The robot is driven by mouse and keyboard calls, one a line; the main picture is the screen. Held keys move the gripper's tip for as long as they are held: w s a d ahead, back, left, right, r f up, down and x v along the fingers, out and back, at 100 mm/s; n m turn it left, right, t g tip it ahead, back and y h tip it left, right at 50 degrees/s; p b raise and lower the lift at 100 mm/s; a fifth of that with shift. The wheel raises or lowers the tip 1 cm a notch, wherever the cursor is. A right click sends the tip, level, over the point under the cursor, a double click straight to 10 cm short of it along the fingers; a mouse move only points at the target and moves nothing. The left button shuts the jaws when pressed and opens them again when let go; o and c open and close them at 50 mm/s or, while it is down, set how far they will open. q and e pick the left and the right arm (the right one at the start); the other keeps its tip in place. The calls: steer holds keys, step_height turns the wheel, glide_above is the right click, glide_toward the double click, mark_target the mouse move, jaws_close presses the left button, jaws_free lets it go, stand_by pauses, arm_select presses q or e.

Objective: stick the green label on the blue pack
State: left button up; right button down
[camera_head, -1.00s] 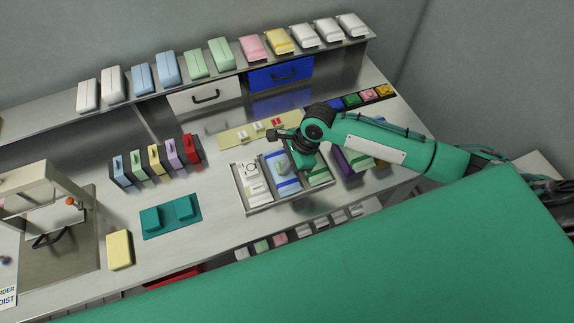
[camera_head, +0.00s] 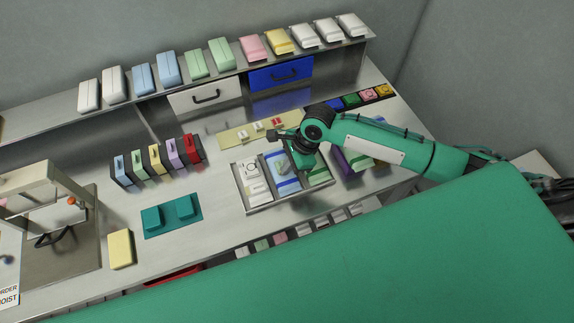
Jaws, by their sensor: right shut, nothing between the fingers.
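The blue pack (camera_head: 288,187) lies in a grey tray (camera_head: 262,209) in the middle of the bench, between a white pack and a green pack. A small grey-green patch (camera_head: 282,168) shows on its top; I cannot tell at this size whether it lies flat. A square green label (camera_head: 352,100) shows in a row of coloured squares at the bench's right back. My right gripper (camera_head: 304,168) points down over the tray, at the right edge of the blue pack. It is shut and empty; its fingertips are hard to make out. My left gripper is out of view.
A shelf (camera_head: 225,69) with several packs runs along the back, above a white drawer and a blue drawer. Coloured holders (camera_head: 157,158) and a teal fixture (camera_head: 172,216) stand left of the tray. A press-like machine (camera_head: 40,190) is at far left.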

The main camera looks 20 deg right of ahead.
steer(key=shift+s+d+f, duration=0.1)
steer(key=shift+f, duration=0.05)
steer(key=c, duration=1.7)
jaws_free()
steer(key=b+v, duration=0.1)
steer(key=v, duration=1.3)
steer(key=shift+b, duration=0.35)
